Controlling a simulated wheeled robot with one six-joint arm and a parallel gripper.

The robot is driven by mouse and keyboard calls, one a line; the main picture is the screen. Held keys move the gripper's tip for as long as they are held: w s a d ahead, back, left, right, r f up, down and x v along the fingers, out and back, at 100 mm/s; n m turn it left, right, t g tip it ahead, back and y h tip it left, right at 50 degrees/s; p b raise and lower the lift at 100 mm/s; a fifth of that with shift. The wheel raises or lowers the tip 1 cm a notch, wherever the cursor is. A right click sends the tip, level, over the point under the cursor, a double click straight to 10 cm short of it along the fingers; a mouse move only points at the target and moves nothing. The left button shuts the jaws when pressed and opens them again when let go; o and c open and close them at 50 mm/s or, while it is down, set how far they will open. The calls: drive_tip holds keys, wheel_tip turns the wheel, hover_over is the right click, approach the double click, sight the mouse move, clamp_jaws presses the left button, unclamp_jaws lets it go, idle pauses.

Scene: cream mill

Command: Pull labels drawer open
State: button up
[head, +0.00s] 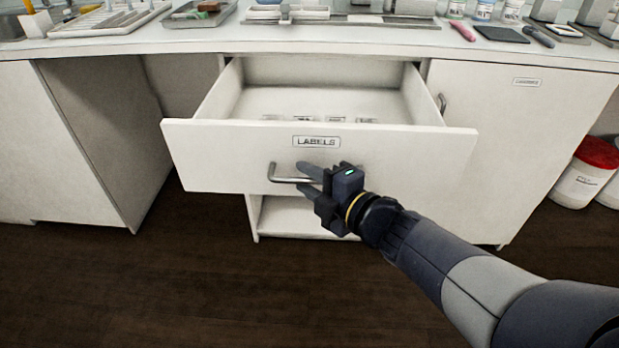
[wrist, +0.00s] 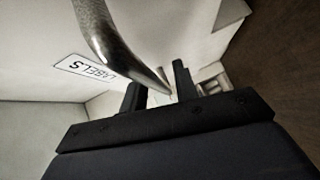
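The labels drawer (head: 222,160) stands well out from the white cabinet, and its inside shows, with a few small items at the bottom. Its front bears a LABELS plate (head: 316,142), which also shows in the wrist view (wrist: 88,68). Below the plate is a metal bar handle (head: 285,179), which crosses the wrist view (wrist: 108,38) and runs between my fingers. My gripper (head: 309,179) reaches the handle from the lower right, with one finger on each side of the bar. It appears closed on the bar; the contact itself is partly hidden.
The counter (head: 200,42) above holds trays, jars and small tools. A closed cabinet door (head: 530,130) is on the right, and a white tub with a red lid (head: 585,172) stands beyond it. An open shelf (head: 290,216) is under the drawer. Dark floor in front is clear.

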drive_tip(key=shift+o, duration=0.3)
drive_tip(key=shift+d+r, duration=0.1)
drive_tip(key=shift+s+d+r, duration=0.1)
drive_tip(key=shift+s+d, duration=0.1)
drive_tip(key=shift+s, duration=0.05)
drive_tip(key=p+v, duration=0.4)
drive_tip(key=v, duration=0.6)
drive_tip(key=shift+s, duration=0.1)
drive_tip(key=shift+a, duration=0.2)
drive_tip(key=shift+b+x, duration=2)
drive_tip(key=shift+x, duration=3.35)
drive_tip(key=shift+d, duration=0.15)
